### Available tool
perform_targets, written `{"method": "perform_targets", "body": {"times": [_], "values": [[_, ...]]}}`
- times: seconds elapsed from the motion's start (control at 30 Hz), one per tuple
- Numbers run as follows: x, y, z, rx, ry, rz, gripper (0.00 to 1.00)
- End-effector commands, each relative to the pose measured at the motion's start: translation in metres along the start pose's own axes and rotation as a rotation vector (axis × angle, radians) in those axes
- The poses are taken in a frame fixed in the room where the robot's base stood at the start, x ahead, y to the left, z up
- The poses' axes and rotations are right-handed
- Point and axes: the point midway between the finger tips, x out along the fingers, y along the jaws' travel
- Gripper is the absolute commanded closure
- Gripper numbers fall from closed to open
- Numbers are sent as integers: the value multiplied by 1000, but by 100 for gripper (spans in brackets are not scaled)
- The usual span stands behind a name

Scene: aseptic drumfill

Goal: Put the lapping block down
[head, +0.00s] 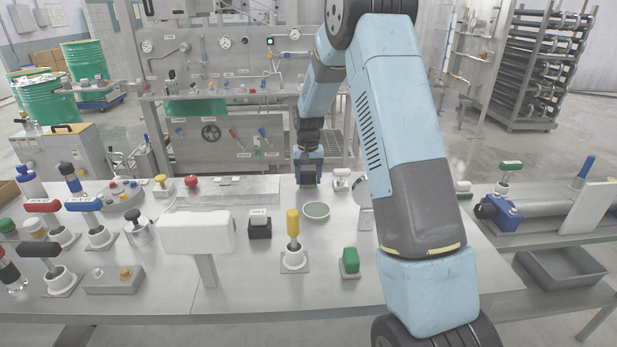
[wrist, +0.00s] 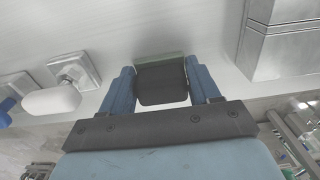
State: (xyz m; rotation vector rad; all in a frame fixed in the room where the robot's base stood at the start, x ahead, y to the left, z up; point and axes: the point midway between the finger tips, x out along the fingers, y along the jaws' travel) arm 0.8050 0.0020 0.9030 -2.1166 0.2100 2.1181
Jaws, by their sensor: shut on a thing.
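The lapping block (wrist: 163,86) is a dark block with a grey-green strip along its far edge. It sits between the two blue fingers of my gripper (wrist: 160,76) in the wrist view, which are shut on it. In the head view my gripper (head: 309,181) points down over the back part of the steel bench (head: 265,285); the block is hard to make out there. The bench top also shows in the wrist view (wrist: 180,25). I cannot tell whether the block touches the bench or hangs just above it.
A white-knobbed fitting (head: 341,180) stands close to the right of my gripper, and a long steel box (head: 235,188) lies to its left. A yellow-handled valve (head: 293,225) and black block (head: 259,228) stand nearer.

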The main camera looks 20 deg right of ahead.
Motion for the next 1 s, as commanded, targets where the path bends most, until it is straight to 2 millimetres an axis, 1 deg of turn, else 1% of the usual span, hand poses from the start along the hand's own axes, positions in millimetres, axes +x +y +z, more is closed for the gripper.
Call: {"method": "perform_targets", "body": {"times": [0.13, 0.17, 0.4, 0.67, 0.77, 0.87, 1.0], "values": [[1, 0, 0, 0, -1, 0, 67], [1, 0, 0, 0, -1, 0, 37], [1, 0, 0, 0, -1, 0, 14], [0, 0, 0, 0, 0, 0, 13], [-5, 0, 0, 0, 1, 0, 13], [-17, 0, 0, 0, 2, 0, 13], [-43, 0, 0, 0, 4, -1, 13]]}}
